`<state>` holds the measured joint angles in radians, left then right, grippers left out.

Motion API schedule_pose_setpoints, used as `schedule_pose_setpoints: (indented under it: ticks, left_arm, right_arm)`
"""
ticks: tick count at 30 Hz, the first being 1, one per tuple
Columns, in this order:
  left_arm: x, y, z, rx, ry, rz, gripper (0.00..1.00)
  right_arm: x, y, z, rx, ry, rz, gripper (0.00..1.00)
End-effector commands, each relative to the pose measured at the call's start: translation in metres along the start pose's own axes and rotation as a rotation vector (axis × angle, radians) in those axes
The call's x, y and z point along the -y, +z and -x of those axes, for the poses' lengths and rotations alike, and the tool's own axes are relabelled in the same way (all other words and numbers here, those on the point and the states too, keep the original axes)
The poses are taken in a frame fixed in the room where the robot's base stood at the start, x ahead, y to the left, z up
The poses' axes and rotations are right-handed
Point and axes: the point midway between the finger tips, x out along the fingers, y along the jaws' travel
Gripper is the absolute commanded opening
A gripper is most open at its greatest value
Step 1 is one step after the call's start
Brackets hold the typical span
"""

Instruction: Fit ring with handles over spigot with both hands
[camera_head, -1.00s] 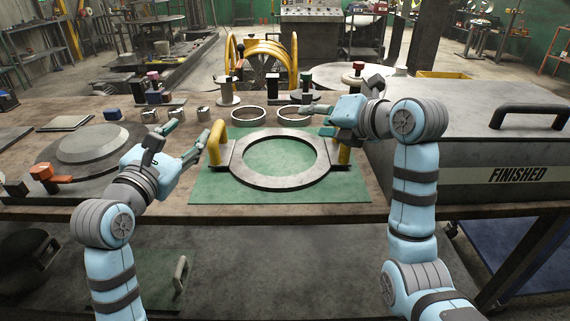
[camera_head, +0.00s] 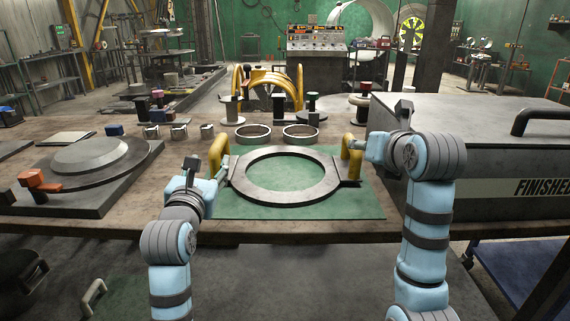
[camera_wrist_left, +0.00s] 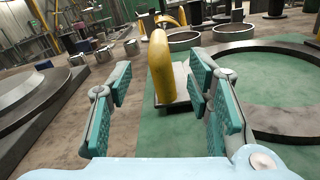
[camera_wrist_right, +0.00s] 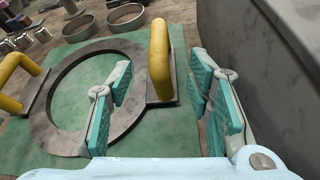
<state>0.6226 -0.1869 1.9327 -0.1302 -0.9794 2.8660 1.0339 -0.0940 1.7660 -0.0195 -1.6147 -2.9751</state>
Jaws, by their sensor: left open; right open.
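The grey ring (camera_head: 239,184) lies flat on a green mat (camera_head: 300,210), with an upright yellow handle at its left (camera_head: 219,148) and at its right (camera_head: 352,152). My left gripper (camera_wrist_left: 160,82) is open, and the left handle (camera_wrist_left: 160,65) shows between its fingers, with no grip on it. My right gripper (camera_wrist_right: 160,82) is open, and the right handle (camera_wrist_right: 160,55) shows between its fingers, also ungripped. How deep the handles are between the fingers is hard to tell. A round stepped disc (camera_head: 90,155), apparently the spigot, sits on a plate at the left.
An orange-handled clamp (camera_head: 38,180) stands at the disc's front left. Two metal rings (camera_head: 300,134) and several small blocks and knobbed gauges line the back of the table. The large grey FINISHED box (camera_head: 490,180) is close beside my right arm.

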Motion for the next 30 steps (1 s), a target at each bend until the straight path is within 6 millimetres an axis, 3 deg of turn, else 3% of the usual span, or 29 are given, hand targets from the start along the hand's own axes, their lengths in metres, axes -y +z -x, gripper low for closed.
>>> schedule_pose_setpoints:
  ticks: [15, 21, 30]
  left_arm:
    - [-0.002, 0.0, -0.098, -0.001, 0.002, -0.002, 0.46]
    - [-0.002, -0.001, -0.115, 0.0, 0.002, -0.001, 0.46]
    - [-0.002, 0.0, -0.116, 0.001, 0.002, -0.001, 0.45]
  right_arm:
    - [-0.002, 0.0, -0.099, -0.003, 0.002, 0.001, 0.46]
    - [-0.002, 0.0, -0.116, -0.001, 0.003, 0.001, 0.46]
    - [-0.002, -0.001, -0.118, -0.001, 0.003, 0.0, 0.45]
